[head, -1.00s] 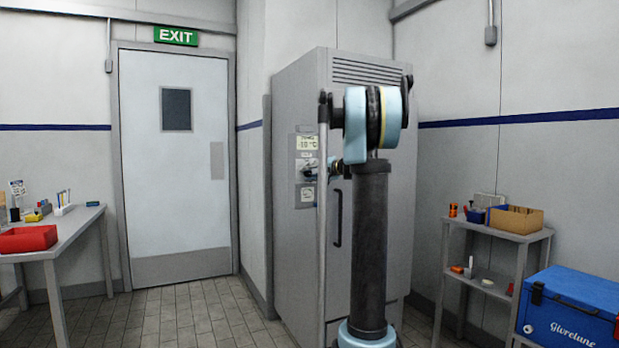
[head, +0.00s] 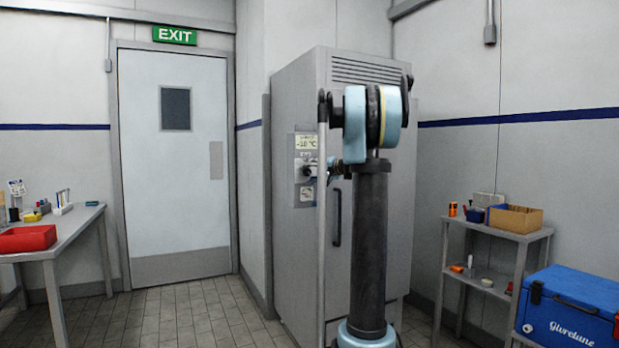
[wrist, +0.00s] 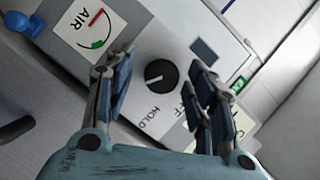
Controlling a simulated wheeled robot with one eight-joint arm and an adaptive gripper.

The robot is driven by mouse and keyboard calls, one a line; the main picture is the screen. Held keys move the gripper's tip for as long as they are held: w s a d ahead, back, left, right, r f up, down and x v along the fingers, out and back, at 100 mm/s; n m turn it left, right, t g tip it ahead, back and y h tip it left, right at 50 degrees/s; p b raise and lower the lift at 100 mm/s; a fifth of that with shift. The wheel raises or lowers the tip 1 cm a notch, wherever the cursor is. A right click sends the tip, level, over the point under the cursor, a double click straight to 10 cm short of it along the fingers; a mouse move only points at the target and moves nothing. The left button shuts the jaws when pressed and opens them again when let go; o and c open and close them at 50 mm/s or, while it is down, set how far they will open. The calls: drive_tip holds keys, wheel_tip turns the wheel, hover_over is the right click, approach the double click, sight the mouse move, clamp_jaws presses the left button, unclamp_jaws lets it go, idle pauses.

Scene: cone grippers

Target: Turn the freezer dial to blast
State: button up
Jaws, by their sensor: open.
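The freezer dial (wrist: 162,74) is a round black knob with a pale pointer line, on a light plate on the freezer's side. In the wrist view the word HOLD shows below it, and a partly hidden label ends in F at its right. The pointer lies roughly towards the lower left of the picture. My gripper (wrist: 164,88) is open, its fingers on either side of the dial in the picture. I cannot tell whether they touch it. In the head view my gripper (head: 311,172) is small beside the panel, and my arm hides part of the freezer (head: 291,225).
An AIR gauge label (wrist: 90,27) and a blue knob (wrist: 25,22) lie left of the dial. A display reading about -18 °C (head: 306,142) is above. A table with a red tray (head: 28,238) stands left; a shelf (head: 497,236) and blue cooler (head: 570,308) stand right.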

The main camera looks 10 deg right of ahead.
drive_tip(key=v, duration=1.1)
drive_tip(key=shift+s+d, duration=0.15)
drive_tip(key=s+a+f+n+g+h, duration=0.1)
drive_tip(key=s+a+f+g, duration=0.1)
drive_tip(key=s+a+f, duration=0.35)
drive_tip(key=s+a+f+n+g+h, duration=0.1)
drive_tip(key=s+a+f+g, duration=0.15)
drive_tip(key=s+f, duration=0.55)
drive_tip(key=s+a+f+n+g+h, duration=0.15)
drive_tip(key=s+a+f, duration=0.3)
drive_tip(key=s, duration=0.55)
drive_tip(key=s+d+f+n+g+h, duration=0.1)
drive_tip(key=s+d+f+g+h, duration=0.1)
drive_tip(key=s+f, duration=0.9)
drive_tip(key=s+d+f+g+h, duration=0.2)
drive_tip(key=s+d+f+h, duration=0.1)
drive_tip(key=s+f, duration=0.8)
drive_tip(key=s+h, duration=0.1)
drive_tip(key=s, duration=0.1)
drive_tip(key=shift+s+f+n, duration=0.2)
drive_tip(key=shift+s+n, duration=0.05)
drive_tip(key=shift+n, duration=0.1)
drive_tip(key=shift+d, duration=0.1)
